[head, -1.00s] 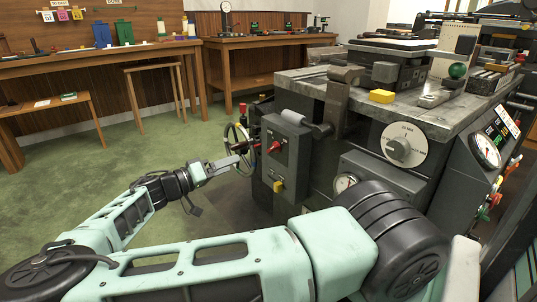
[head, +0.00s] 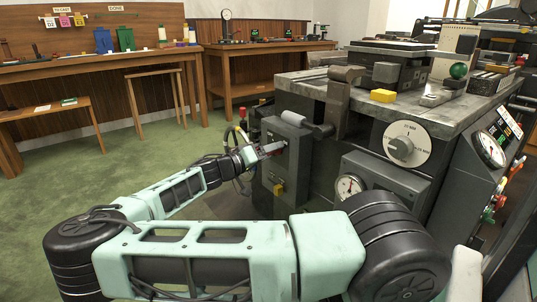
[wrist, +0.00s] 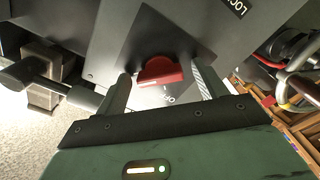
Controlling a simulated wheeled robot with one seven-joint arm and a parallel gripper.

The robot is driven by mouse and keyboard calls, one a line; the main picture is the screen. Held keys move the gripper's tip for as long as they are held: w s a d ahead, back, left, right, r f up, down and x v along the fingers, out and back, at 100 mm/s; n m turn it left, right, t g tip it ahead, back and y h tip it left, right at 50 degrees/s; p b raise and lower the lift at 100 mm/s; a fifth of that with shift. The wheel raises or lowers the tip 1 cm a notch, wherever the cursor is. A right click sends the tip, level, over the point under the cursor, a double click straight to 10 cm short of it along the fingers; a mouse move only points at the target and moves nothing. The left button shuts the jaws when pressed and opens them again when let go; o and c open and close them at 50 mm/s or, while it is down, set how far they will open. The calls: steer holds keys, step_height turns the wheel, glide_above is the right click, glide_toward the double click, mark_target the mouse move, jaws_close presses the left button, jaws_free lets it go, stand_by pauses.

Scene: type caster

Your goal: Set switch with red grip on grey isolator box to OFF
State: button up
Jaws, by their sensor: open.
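The grey isolator box (head: 285,165) is mounted on the left side of the dark machine. It also shows in the wrist view (wrist: 110,55). The red grip of its switch (wrist: 160,71) sits between the two fingers of my gripper (wrist: 160,85) in the wrist view, with a visible gap on each side. My gripper (head: 275,148) is open and close to the front of the box in the head view. There the red grip is mostly hidden by the gripper. Lettering under the grip is partly covered, so the switch position is hard to read.
Cables (wrist: 290,75) pass at right in the wrist view.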

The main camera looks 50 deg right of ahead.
steer(key=c, duration=1)
steer(key=shift+n+p, duration=8.25)
steer(key=shift+n, duration=0.65)
